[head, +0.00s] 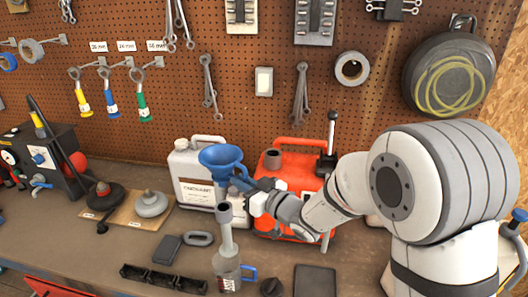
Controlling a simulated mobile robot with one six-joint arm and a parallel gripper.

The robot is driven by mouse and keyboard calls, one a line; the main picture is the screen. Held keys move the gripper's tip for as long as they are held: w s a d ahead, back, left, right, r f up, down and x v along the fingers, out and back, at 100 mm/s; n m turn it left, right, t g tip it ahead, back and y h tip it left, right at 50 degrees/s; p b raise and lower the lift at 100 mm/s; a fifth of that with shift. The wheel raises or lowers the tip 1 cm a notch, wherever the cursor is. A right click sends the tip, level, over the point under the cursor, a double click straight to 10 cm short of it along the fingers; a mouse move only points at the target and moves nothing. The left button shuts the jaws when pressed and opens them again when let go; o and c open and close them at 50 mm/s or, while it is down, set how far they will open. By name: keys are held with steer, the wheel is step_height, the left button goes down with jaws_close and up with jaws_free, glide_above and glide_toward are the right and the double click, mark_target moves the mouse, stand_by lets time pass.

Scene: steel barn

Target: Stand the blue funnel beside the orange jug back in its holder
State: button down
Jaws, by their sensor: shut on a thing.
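The blue funnel (221,158) is in the middle of the head view, bowl upward, raised above the bench. My gripper (248,193) reaches in from the right and is shut on the funnel at its lower right side. The fingertips are small and partly hidden. The funnel's spout is not clearly seen. The orange jug (275,222) stands behind and to the right, partly covered by my arm. A grey upright tube (226,238) stands just below the funnel; I cannot tell whether it is the holder or whether the funnel touches it.
A white labelled jug (192,172) stands close behind the funnel. A clear measuring cup with a blue handle (229,278) is at the front. Black trays (160,278), a dark flat pad (315,281) and grey weights (151,205) lie on the bench. A pegboard with tools stands behind.

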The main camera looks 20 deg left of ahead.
steer(key=shift+s+f, duration=0.35)
step_height(320, 180, down, 4)
steer(key=shift+f+b, duration=0.25)
steer(key=shift+b, duration=1)
steer(key=shift+w+a+n+b, duration=0.1)
steer(key=shift+w+n+b, duration=0.05)
steer(key=shift+n+b, duration=0.3)
steer(key=shift+s+b, duration=0.3)
steer(key=shift+b, duration=0.15)
steer(key=shift+f, duration=0.15)
steer(key=shift+f+b, duration=2.55)
steer(key=shift+b, duration=0.2)
